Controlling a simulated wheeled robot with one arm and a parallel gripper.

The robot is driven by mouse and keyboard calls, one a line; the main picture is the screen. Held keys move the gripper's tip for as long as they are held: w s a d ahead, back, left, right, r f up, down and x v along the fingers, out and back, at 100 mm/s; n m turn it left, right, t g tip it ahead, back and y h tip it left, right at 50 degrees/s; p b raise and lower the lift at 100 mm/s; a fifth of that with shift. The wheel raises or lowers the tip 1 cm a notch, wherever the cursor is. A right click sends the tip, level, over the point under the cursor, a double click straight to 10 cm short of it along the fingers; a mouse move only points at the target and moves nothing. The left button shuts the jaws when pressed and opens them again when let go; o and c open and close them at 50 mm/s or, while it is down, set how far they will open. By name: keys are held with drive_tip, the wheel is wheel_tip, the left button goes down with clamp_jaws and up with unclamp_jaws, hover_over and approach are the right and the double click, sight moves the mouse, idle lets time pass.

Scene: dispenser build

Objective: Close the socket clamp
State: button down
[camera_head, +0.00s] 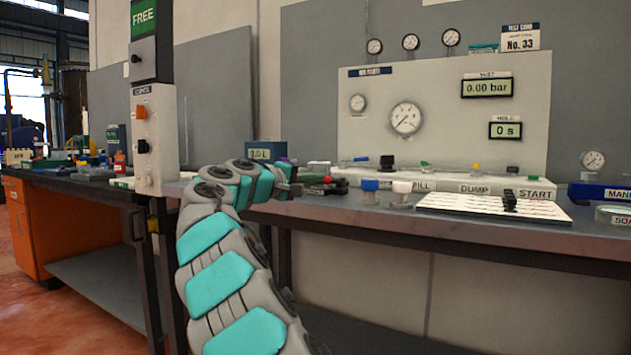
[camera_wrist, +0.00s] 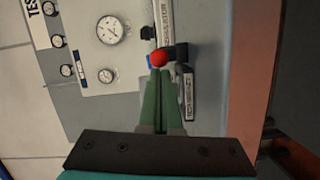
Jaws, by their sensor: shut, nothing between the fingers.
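A red ball knob (camera_wrist: 159,58) shows in the wrist view beside a dark fitting (camera_wrist: 178,52) at the bench panel's edge; I take these for the socket clamp's lever and body. The red knob (camera_head: 327,180) also shows small in the head view, on the bench. My gripper (camera_wrist: 160,72) has long green fingers. They are together and empty, with their tips right at the knob. I cannot tell whether they touch it. In the head view my arm hides part of the bench. The clamp's jaw position cannot be made out.
A test panel (camera_head: 440,105) with gauges stands behind the bench. Blue (camera_head: 370,185) and white fittings, a white board (camera_head: 490,206) and a FILL/DUMP/START strip lie right of the knob. A grey post (camera_head: 153,130) with switches stands left of my arm.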

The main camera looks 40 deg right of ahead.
drive_tip(key=shift+s+n+t+b, duration=0.6)
drive_tip(key=shift+s+n+t, duration=0.2)
drive_tip(key=shift+t, duration=0.4)
drive_tip(key=shift+s+d+n+t+y, duration=0.25)
drive_tip(key=shift+s+n+t+y, duration=0.45)
drive_tip(key=shift+t, duration=0.4)
drive_tip(key=shift+s+d+r+n+t+y+p, duration=0.15)
drive_tip(key=shift+s+n+t+y, duration=0.15)
drive_tip(key=shift+n+t, duration=0.2)
drive_tip(key=shift+s+d+f+n+t+y+p, duration=0.1)
drive_tip(key=shift+s+d+n+t+y+p, duration=0.25)
drive_tip(key=shift+t, duration=0.3)
drive_tip(key=shift+s+r+n+t+y, duration=0.15)
drive_tip(key=shift+n+t+y, duration=0.2)
drive_tip(key=shift+n+t, duration=0.2)
drive_tip(key=shift+s+d+f+t+p, duration=0.1)
drive_tip(key=shift+s+d+t+p, duration=0.25)
drive_tip(key=shift+p, duration=0.7)
drive_tip(key=shift+s+d+n+t+y+p, duration=0.2)
drive_tip(key=shift+n+t+y+p, duration=0.25)
drive_tip(key=shift+n+t+y, duration=0.25)
drive_tip(key=shift+s+d+n+t+y+p, duration=0.15)
drive_tip(key=shift+n+t+y+p, duration=0.25)
drive_tip(key=shift+n+t+y, duration=0.25)
drive_tip(key=shift+n+y, duration=0.35)
drive_tip(key=shift+y, duration=0.1)
